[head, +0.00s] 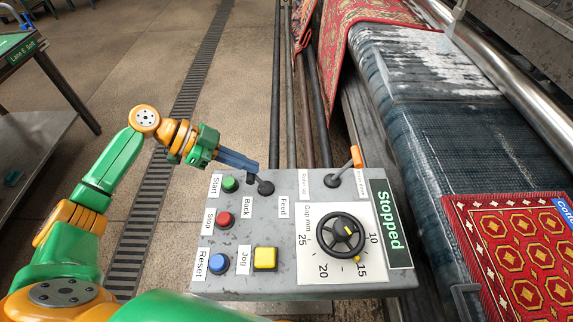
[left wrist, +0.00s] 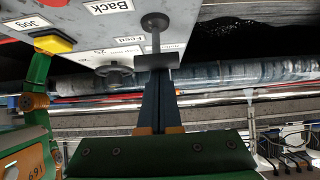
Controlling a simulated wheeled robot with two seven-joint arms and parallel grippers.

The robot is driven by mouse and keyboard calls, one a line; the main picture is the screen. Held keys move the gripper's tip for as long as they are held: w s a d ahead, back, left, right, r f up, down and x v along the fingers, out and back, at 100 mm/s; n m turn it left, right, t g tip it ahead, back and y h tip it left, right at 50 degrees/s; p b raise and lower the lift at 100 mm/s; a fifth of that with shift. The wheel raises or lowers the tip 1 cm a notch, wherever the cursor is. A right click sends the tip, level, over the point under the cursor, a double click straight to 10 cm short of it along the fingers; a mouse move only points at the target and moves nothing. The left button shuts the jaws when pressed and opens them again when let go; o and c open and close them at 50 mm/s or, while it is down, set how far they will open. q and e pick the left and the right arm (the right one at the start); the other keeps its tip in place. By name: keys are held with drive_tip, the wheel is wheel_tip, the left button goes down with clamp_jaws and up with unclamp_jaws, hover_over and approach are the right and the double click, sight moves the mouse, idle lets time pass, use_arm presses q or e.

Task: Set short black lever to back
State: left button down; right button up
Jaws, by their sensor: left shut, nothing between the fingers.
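The short black lever (head: 265,187) stands on the grey control panel (head: 285,235), near its far edge, above the labels Back (head: 245,207) and Feed (head: 283,207). In the head view it leans left, to the Back side. The left wrist view shows its round base, thin shaft and wide dark handle (left wrist: 157,61). My left gripper (head: 256,167) is shut and empty, reaching in from the left. Its blue fingers (left wrist: 160,105) end at the handle; I cannot tell whether they touch it. My right gripper is not in view.
A second lever with an orange handle (head: 356,157) stands to the right. The panel also has a black dial (head: 341,233), green (head: 229,184), red (head: 223,219), blue (head: 219,262) and yellow (head: 265,258) buttons, and a Stopped display (head: 391,222). Rugs lie on the machine at right.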

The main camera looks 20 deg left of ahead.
use_arm(q)
drive_tip(key=r, duration=0.1)
drive_tip(key=d+r+p, duration=0.1)
drive_tip(key=r+p, duration=0.1)
drive_tip(key=shift+w+d, duration=0.3)
drive_tip(key=b+v, duration=0.1)
drive_tip(key=v, duration=0.7)
drive_tip(key=shift+a+b, duration=0.35)
drive_tip(key=shift+s, duration=0.15)
